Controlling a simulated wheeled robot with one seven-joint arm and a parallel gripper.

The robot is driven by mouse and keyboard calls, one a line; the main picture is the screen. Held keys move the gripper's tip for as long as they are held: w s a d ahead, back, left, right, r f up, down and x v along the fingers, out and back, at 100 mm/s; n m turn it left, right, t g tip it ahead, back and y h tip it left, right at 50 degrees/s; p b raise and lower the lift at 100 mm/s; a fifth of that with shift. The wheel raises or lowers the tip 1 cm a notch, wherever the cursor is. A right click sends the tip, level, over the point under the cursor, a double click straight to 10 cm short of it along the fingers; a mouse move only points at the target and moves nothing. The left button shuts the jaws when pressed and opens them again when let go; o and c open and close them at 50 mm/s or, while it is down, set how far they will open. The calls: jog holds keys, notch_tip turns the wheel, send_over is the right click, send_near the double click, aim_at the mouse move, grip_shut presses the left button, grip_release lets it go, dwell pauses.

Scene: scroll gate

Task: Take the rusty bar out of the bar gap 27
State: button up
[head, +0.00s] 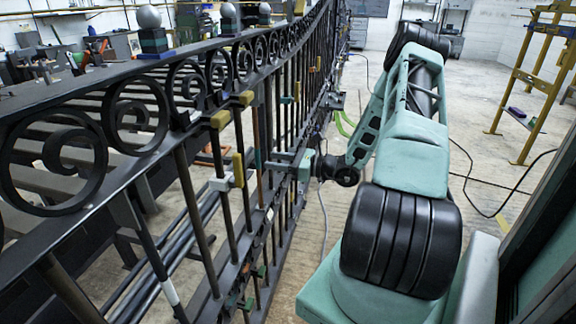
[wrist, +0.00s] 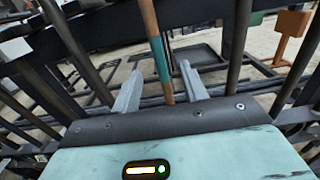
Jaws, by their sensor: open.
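The rusty bar (wrist: 150,28) is brown with a teal band, and it runs down through the middle of the wrist view. My gripper (wrist: 157,82) is open, with one pale finger on each side of this bar. The bar shows between the fingers with a gap on both sides. Its lower part is hidden behind my gripper's body. In the head view my gripper (head: 276,163) reaches the gate's bars from the right, about mid-height. The dark scroll gate (head: 205,240) has scrolls along its top. I cannot read any gap number.
Dark bars stand on either side of the rusty bar, one close on the right (wrist: 238,45). An orange-brown block (wrist: 291,35) is at the wrist view's upper right. A yellow frame (head: 530,80) stands at the right; cables lie on the open floor (head: 480,150).

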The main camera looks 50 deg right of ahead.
aim_at(257, 153)
jog(key=x, duration=0.6)
jog(key=shift+p, duration=0.35)
jog(key=shift+c, duration=0.3)
grip_shut()
jog(key=shift+r+p, duration=0.9)
dwell(1.0)
jog(key=shift+p+v, duration=0.65)
jog(key=shift+v, duration=1.05)
dwell(1.1)
